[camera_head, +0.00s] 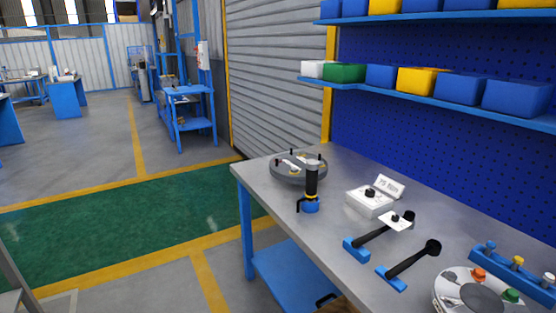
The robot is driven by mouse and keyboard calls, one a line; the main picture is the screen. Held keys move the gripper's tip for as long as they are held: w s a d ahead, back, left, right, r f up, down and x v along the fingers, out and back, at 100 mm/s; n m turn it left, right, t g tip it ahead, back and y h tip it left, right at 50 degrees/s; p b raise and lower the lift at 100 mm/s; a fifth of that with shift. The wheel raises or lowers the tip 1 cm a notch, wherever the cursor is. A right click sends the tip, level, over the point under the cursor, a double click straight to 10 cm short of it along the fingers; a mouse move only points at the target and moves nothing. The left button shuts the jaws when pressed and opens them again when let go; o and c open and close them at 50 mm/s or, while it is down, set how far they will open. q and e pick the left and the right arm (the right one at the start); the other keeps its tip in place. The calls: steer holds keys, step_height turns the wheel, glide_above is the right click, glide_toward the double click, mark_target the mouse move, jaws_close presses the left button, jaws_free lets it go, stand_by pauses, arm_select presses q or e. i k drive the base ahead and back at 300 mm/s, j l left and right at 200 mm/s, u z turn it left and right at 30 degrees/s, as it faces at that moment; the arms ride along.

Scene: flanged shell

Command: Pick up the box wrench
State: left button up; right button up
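Two black long-handled tools lie on the grey workbench (345,165), each with one end in a blue holder. The farther tool (374,236) has a white card over its far end. The nearer tool (411,260) has a round dark head at its far end and lies clear of other things. Either could be the box wrench; I cannot tell which from this view.
An upright black tool (311,180) on a blue base stands near a grey round flanged part (285,173). A white box (368,204) with a sign is behind the tools. A round white part (450,287) and a blue peg rack (500,262) are at right. Shelf bins (345,73) hang above.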

mark_target(433, 248)
steer(key=z, duration=0.5)
steer(key=i+j+z, duration=0.15)
steer(key=j+z, duration=0.2)
steer(key=i+j+z, duration=0.15)
steer(key=j+z, duration=0.25)
steer(key=i+j+z, duration=0.1)
steer(key=j+z, duration=0.15)
steer(key=j, duration=0.65)
